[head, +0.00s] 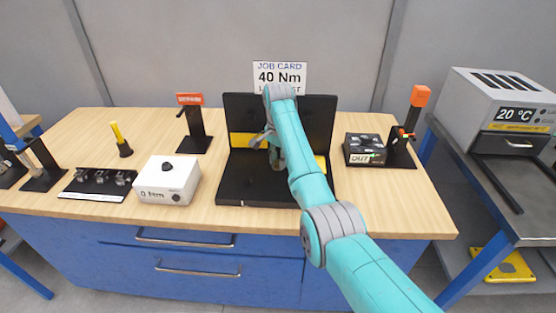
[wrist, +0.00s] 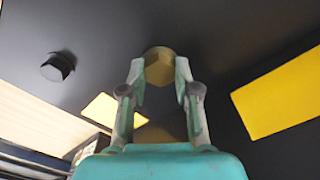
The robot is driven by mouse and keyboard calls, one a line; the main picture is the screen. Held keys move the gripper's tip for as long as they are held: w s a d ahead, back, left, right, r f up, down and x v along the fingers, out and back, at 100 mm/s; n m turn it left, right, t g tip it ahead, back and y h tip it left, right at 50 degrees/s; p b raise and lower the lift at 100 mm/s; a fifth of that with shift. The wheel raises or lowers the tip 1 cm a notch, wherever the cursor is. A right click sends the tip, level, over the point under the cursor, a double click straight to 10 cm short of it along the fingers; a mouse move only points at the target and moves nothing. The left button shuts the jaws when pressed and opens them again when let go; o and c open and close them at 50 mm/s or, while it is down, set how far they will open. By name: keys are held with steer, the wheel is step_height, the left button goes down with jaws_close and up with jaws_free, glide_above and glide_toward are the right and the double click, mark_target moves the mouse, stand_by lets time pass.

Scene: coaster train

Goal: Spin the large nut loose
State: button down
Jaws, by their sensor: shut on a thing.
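The large nut (wrist: 159,68) is a brass-coloured hexagon on the black upright panel, seen in the wrist view. My gripper (wrist: 160,82) is shut on it, with one finger on each side of the nut. In the head view my gripper (head: 268,138) is at the black fixture (head: 240,190), in front of its back panel. My arm hides the nut there. The nut's thread and how far it is turned cannot be seen.
A dark hexagonal part (wrist: 58,67) sits on the panel at left. Yellow patches (wrist: 280,95) mark the panel. A white box marked Nm (head: 168,180) stands left of the fixture, and a dark box marked OUT (head: 364,149) stands right. The front of the wooden bench is mostly clear.

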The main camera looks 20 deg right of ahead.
steer(key=n, duration=0.5)
steer(key=shift+n, duration=0.3)
steer(key=n, duration=0.4)
steer(key=shift+f+n, duration=0.1)
steer(key=shift+n, duration=0.2)
steer(key=n, duration=0.9)
steer(key=shift+s+n, duration=0.1)
steer(key=shift+n, duration=0.2)
steer(key=shift+f, duration=0.1)
steer(key=c, duration=0.8)
jaws_free()
steer(key=shift+c, duration=0.2)
steer(key=shift+r, duration=3.8)
